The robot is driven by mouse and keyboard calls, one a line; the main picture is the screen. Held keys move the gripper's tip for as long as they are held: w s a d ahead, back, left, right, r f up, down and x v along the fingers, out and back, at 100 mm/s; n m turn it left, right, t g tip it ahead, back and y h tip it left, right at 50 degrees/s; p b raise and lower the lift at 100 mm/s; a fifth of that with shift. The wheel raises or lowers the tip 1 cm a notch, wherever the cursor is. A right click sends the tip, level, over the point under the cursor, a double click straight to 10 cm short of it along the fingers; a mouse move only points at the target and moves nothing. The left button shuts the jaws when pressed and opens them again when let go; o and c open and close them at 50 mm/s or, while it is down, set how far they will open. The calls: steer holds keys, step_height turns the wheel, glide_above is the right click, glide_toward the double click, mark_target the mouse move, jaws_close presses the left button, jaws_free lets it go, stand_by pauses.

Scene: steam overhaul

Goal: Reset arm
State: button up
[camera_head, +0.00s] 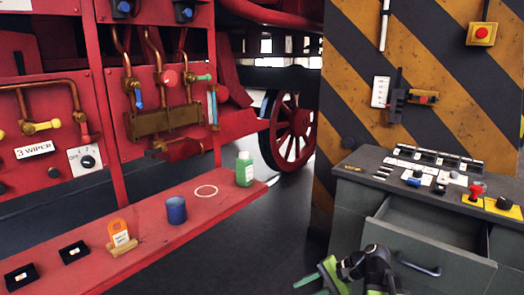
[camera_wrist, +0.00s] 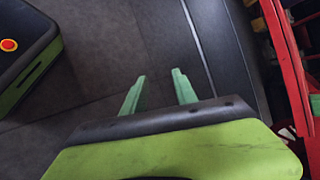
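My gripper (camera_head: 318,278) shows at the bottom of the head view, left of the open drawer of the grey console. Part of it is cut off by the lower edge. In the wrist view its two green fingers (camera_wrist: 159,82) stand apart with only dark floor between them. It holds nothing. My arm is folded low beside the console, and most of it is out of the picture.
The grey console (camera_head: 350,200) has an open drawer (camera_head: 440,252) on the right.

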steer(key=s+a+f+n+g+h, duration=0.2)
steer(key=s+a+f+n+h, duration=0.15)
steer(key=a+f, duration=0.3)
steer(key=d+n+h+p, duration=0.2)
steer(key=d+n+h, duration=0.35)
steer(key=d, duration=0.25)
step_height(320, 180, up, 20)
steer(key=m+p, duration=0.1)
steer(key=p, duration=1.9)
steer(key=shift+w+d+h, duration=0.2)
steer(key=shift+w+h, duration=0.15)
steer(key=shift+h, duration=0.05)
